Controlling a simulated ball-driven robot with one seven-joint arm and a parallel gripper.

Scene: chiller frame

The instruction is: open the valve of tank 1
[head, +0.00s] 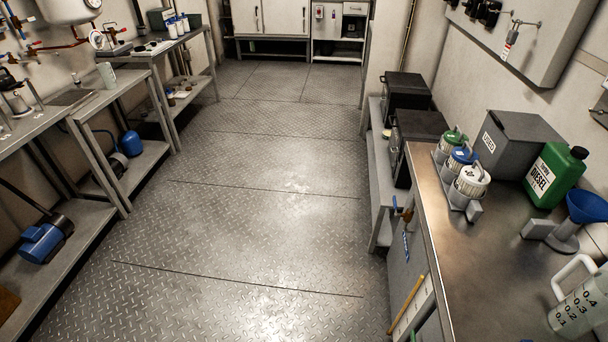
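No label reading tank 1 can be made out. A white rounded tank (62,10) hangs on the left wall, cut off by the top edge, with a reddish pipe under it. Small pipe fittings (14,58) with blue and red parts show at the far left wall, too small to tell their state. A brass fitting with a blue part (407,216) sticks out at the left side of the right-hand bench. I cannot tell which of these belongs to tank 1. My gripper is not in view.
The ribbed metal floor (250,220) is clear down the middle. Benches (130,62) line the left. The right bench (480,250) holds a green diesel canister (553,177), capped containers (468,183), a grey box (512,140), a blue funnel (587,206) and a measuring jug (580,306). Cabinets (270,17) close the back.

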